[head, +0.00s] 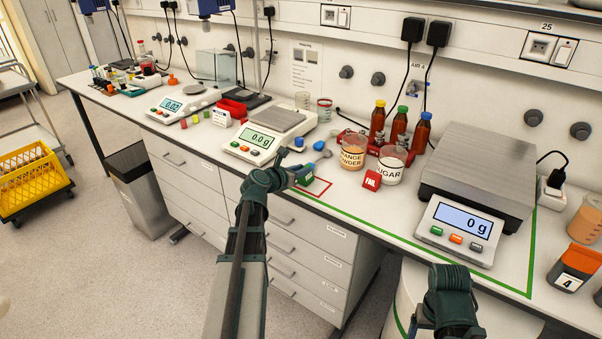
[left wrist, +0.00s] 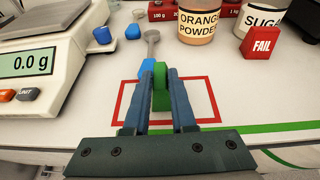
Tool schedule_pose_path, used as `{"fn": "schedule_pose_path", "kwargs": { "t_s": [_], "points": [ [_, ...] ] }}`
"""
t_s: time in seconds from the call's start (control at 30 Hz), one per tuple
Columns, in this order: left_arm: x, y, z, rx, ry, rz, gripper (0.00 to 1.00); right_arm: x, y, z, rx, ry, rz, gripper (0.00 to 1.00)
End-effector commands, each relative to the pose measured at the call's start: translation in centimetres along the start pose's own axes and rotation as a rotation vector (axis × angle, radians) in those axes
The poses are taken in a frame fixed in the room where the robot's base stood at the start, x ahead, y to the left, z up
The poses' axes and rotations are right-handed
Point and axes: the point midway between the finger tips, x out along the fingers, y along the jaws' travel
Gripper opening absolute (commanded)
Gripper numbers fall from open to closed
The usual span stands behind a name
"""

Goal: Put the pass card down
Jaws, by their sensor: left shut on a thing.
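The pass card shows as a green block (left wrist: 160,88) between the fingers of my left gripper (left wrist: 160,95) in the left wrist view; its face is turned away. In the head view my left gripper (head: 293,172) is over the bench's front edge, shut on the green card (head: 305,177). The card is at the red outlined rectangle (left wrist: 122,112) on the bench; whether it touches the surface I cannot tell. The red FAIL card (head: 372,180) stands to the right, also in the left wrist view (left wrist: 262,43). My right gripper (head: 425,324) is low, its fingers unclear.
A scale (head: 258,141) stands left of the outline, with a blue-ended spoon (head: 320,150) behind it. Orange powder (head: 353,152) and sugar (head: 390,167) jars stand to the right. A larger scale (head: 460,232) is farther right. A green line runs along the bench front.

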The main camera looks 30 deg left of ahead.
Motion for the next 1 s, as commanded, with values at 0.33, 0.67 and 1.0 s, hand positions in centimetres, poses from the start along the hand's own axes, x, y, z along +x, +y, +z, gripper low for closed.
{"fn": "schedule_pose_path", "kwargs": {
  "t_s": [0.33,0.67,1.0],
  "points": [
    [0.1,0.0,-0.1,0.0,0.0,0.0,0.54,0.1,0.0,0.0,0.0,0.0,0.0,0.81],
    [-0.1,0.0,0.1,0.0,0.0,0.0,0.54,-0.1,0.0,0.0,0.0,0.0,0.0,0.81],
    [-6.2,-0.2,0.3,-0.002,0.0,0.003,0.54,-2.4,0.2,0.1,0.0,0.0,0.0,0.81]
  ]
}}
